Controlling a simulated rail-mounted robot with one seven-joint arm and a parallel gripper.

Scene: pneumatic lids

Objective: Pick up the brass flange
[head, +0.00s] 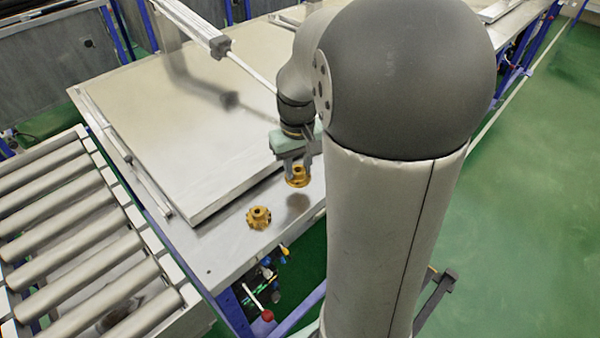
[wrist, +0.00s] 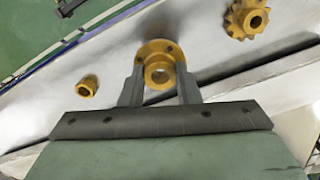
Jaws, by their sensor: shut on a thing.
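The brass flange (head: 297,177) is a golden round disc with a raised hub and small holes. It is between the fingers of my gripper (head: 298,168), which is shut on it. In the head view the flange hangs a little above the metal table, with a dark shadow or reflection below it. In the wrist view the flange (wrist: 158,68) sits between the two grey fingertips (wrist: 159,80), its hub between them and its disc showing beyond.
A golden toothed sprocket (head: 259,217) lies on the table near its front edge; it also shows in the wrist view (wrist: 247,18). A small golden collar (wrist: 87,86) lies left of the flange there. A raised metal lid (head: 190,130) and roller conveyor (head: 75,240) are to the left.

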